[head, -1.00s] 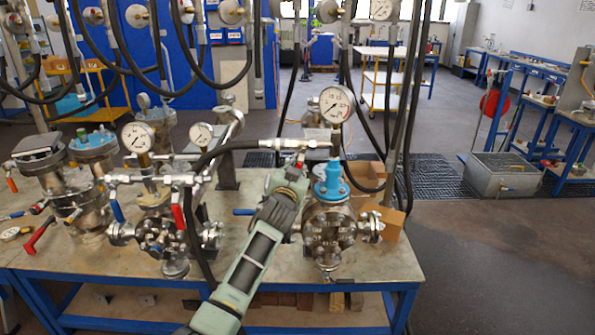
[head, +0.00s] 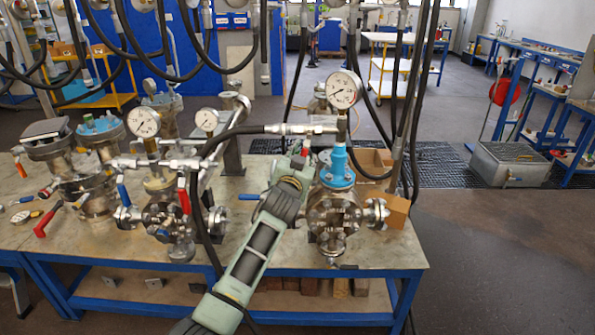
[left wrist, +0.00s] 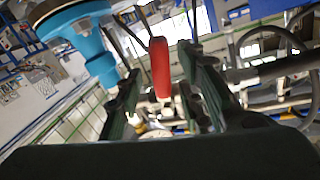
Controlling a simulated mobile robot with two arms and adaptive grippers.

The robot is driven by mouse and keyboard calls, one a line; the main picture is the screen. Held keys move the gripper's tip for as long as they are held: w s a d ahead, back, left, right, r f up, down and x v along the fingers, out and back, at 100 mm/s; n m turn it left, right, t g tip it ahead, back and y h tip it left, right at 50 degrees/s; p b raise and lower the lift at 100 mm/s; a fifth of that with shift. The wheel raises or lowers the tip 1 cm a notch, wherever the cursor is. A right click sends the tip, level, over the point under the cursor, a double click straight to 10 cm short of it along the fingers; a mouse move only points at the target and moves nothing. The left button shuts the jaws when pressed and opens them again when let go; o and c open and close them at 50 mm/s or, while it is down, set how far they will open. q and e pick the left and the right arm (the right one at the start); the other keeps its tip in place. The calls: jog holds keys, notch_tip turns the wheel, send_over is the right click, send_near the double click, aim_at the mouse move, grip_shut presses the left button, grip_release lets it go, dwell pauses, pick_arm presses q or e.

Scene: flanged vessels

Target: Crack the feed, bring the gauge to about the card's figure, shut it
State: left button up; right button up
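The right-hand vessel (head: 333,212) has a blue neck (head: 340,170) with a round white gauge (head: 343,90) above it. The needle seems to point lower left; its figures are too small to read. A hose fitting (head: 290,129) joins from the left below the gauge. My left gripper (head: 299,158) is just left of the blue neck. In the left wrist view, its fingers (left wrist: 163,95) are apart, with a red lever handle (left wrist: 160,67) showing between them; contact is unclear. The blue neck (left wrist: 97,52) is at upper left. No readable card shows.
Another vessel (head: 163,215) with its own gauge (head: 143,123) and a red lever (head: 184,196) stands to the left. Black hoses (head: 398,130) hang behind and right of the right-hand vessel. A cardboard box (head: 397,211) sits beside it.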

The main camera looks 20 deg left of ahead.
pick_arm(q)
jog(key=s+d, duration=0.1)
jog(key=s, duration=0.9)
jog(key=shift+s+r, duration=0.2)
jog(key=shift+r, duration=0.1)
dwell(6.7)
